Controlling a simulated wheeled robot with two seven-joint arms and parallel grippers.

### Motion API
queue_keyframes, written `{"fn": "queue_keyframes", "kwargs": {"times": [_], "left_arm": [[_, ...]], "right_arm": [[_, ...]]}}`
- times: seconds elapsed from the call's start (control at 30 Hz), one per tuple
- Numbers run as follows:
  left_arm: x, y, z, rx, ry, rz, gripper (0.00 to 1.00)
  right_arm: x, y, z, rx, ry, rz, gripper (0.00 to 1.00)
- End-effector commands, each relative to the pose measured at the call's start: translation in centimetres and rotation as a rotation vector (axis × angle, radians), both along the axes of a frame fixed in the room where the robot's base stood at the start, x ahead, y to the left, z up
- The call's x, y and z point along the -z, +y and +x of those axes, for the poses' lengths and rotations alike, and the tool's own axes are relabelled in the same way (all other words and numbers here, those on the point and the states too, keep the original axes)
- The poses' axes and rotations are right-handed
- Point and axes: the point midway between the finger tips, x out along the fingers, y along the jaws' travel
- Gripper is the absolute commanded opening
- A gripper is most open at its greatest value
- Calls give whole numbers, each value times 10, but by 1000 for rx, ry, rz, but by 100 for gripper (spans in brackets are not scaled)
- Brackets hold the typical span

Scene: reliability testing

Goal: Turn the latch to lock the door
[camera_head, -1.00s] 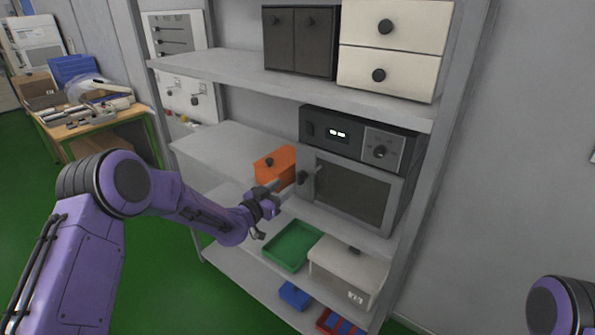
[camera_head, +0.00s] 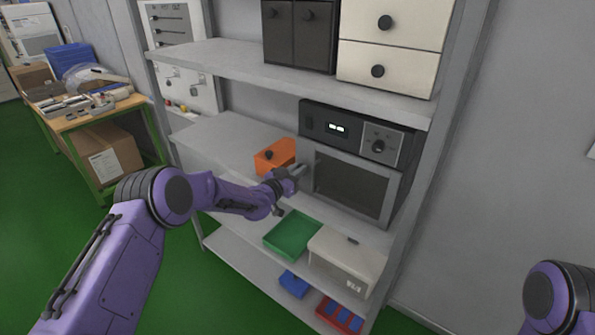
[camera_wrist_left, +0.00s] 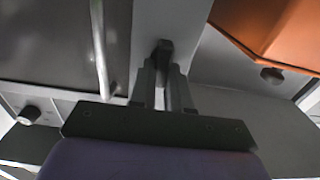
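The oven-like appliance on the middle shelf has a grey door (camera_head: 350,186) with a dark window; the door looks closed. It also shows in the left wrist view, with a pale bar handle (camera_wrist_left: 99,50). My left gripper (camera_head: 300,170) is at the door's left edge and hides the latch in the head view. In the left wrist view the dark latch (camera_wrist_left: 162,48) sits at the tips of my left gripper (camera_wrist_left: 164,72), whose fingers are close together on it. Its exact turn angle is hard to tell. My right gripper is out of view.
An orange box (camera_head: 274,157) stands just left of the gripper, and also shows in the wrist view (camera_wrist_left: 265,25). A green tray (camera_head: 292,235) and a white box (camera_head: 345,262) sit below. The shelf's left part is bare.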

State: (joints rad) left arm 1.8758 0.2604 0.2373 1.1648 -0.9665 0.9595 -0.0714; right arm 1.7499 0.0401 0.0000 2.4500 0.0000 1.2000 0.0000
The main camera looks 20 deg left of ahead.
Motion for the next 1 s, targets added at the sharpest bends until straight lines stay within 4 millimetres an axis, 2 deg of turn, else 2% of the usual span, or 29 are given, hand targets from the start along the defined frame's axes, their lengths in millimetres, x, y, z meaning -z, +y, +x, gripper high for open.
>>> {"fn": "queue_keyframes", "kwargs": {"times": [0.17, 0.37, 0.57, 1.0], "left_arm": [[0, 0, 0, 0, -3, 9, 0], [3, -1, 0, 1, -26, 72, 0], [6, -3, -1, 1, -76, 205, 0], [9, -7, -3, 0, -218, 595, 0]], "right_arm": [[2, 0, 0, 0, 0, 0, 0], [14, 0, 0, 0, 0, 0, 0], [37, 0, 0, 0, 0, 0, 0], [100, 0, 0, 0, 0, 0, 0]]}}
